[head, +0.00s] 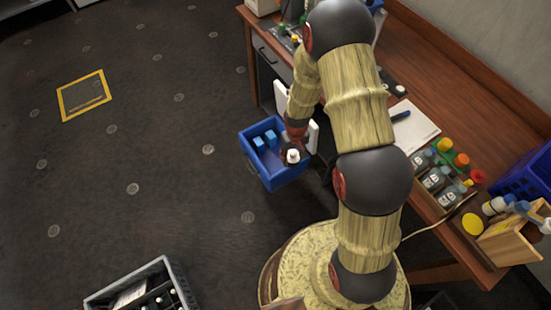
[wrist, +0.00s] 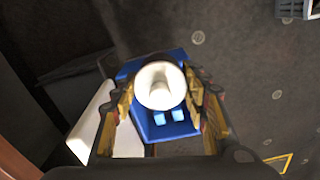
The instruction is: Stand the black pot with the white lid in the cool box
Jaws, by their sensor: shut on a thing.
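The pot's white lid (wrist: 160,86) fills the middle of the wrist view, between the two fingers of my gripper (wrist: 160,95), which is shut on the pot. In the head view the pot (head: 293,156) shows as a small white top with a dark body, partly hidden by my gripper (head: 296,138). The blue cool box (head: 246,138) is open, and the pot appears over its near right part. It also shows behind the pot in the wrist view (wrist: 128,72). How far the pot is above the cool box floor I cannot tell.
Two light-blue blocks (head: 265,140) stand in the cool box's left part. Its white lid (head: 313,136) stands open on the right, close to my gripper. The wooden bench (head: 450,110) with bottles runs along the right. A grey crate (head: 100,300) sits at the front. Floor to the left is clear.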

